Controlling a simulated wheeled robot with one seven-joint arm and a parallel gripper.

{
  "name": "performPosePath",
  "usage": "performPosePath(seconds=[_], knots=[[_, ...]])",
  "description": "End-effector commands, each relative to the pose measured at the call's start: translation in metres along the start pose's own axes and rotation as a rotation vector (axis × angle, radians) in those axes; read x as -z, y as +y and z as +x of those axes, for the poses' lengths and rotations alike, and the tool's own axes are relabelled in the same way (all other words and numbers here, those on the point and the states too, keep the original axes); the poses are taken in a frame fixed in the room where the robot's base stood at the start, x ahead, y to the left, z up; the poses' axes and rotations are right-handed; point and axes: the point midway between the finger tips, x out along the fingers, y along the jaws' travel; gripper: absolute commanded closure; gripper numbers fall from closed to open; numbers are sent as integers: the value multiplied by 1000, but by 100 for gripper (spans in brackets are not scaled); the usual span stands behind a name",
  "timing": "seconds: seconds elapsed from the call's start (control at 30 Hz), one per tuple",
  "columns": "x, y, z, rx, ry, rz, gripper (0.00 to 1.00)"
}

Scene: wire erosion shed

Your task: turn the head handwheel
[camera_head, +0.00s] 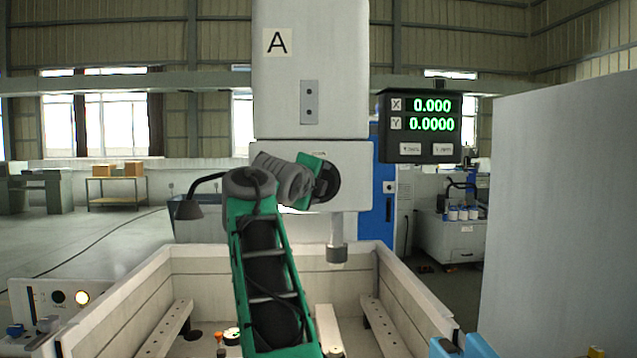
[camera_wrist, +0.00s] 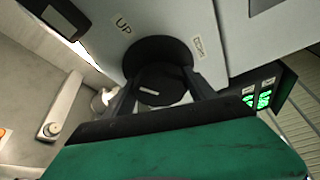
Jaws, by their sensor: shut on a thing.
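The head handwheel (camera_head: 330,181) is a dark round knob on the front of the pale machine head marked A (camera_head: 310,70). My gripper (camera_head: 318,184) reaches it from the left in the head view and hides part of it. In the wrist view the black handwheel (camera_wrist: 160,84) sits between the two dark fingers of my gripper (camera_wrist: 163,92), which is shut on it. A small white mark shows on the wheel's face.
A display (camera_head: 420,125) reading X 0.000 and Y 0.0000 hangs right of the head. The machine's tank (camera_head: 150,290) has low walls below my arm. A large grey panel (camera_head: 560,220) blocks the right side.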

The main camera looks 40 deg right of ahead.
Motion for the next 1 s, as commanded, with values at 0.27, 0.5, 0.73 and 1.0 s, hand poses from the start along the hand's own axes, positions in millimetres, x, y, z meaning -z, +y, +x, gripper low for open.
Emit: performPosePath(seconds=[0.27, 0.5, 0.73, 1.0], knots=[[1, 1, 1, -3, 2, 2, 76], [0, 1, 0, -2, 1, 1, 22], [0, 0, 0, -1, 0, 1, 13], [0, 2, -17, 1, -4, 3, 13]])
